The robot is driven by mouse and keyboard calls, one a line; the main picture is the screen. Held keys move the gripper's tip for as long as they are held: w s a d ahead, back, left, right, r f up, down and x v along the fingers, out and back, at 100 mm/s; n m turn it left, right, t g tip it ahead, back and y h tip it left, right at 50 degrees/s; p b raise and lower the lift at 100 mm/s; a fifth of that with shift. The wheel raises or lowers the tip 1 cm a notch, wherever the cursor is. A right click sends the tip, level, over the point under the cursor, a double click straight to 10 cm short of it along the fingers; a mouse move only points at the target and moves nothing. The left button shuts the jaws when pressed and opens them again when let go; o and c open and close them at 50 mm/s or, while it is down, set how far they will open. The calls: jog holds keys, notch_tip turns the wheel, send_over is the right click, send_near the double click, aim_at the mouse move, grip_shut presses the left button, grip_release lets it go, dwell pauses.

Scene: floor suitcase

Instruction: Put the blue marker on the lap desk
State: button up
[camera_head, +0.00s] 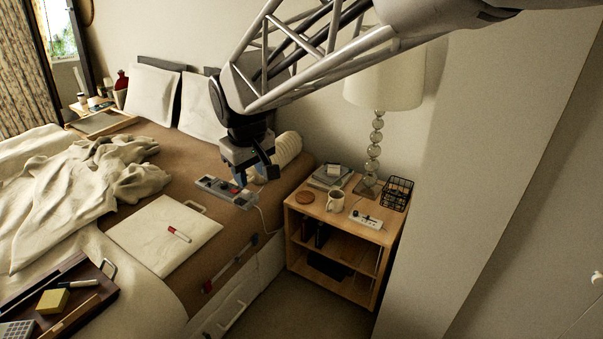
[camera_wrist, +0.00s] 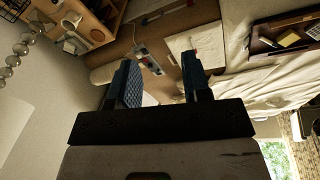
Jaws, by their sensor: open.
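A pale flat board with a handle slot, which looks like the lap desk (camera_head: 150,245), lies on the bed near its side edge. A white and red marker (camera_head: 179,235) lies on it. The lap desk also shows in the wrist view (camera_wrist: 197,42). I cannot make out a blue marker in either view. My gripper (camera_head: 252,172), with blue fingers, is over the bed's edge, right of and beyond the lap desk. In the wrist view its jaws (camera_wrist: 157,75) are apart, with nothing clearly held between them.
A grey power strip (camera_head: 226,191) lies on the bed just below my gripper. A dark tray (camera_head: 88,308) with a yellow block sits at lower left. The nightstand (camera_head: 335,238) at right holds a mug (camera_head: 336,201) and lamp (camera_head: 384,85). A crumpled blanket (camera_head: 90,185) covers the bed's left.

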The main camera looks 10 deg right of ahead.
jog(key=s+d+f+m, duration=0.1)
jog(key=s+d+m, duration=0.2)
jog(key=s+d, duration=0.4)
jog(key=s+d+f+m, duration=0.1)
jog(key=s+d+m, duration=0.2)
jog(key=s+d, duration=0.5)
jog(key=shift+s+f, duration=0.15)
jog(key=shift+s, duration=4.1)
jog(key=shift+d, duration=0.1)
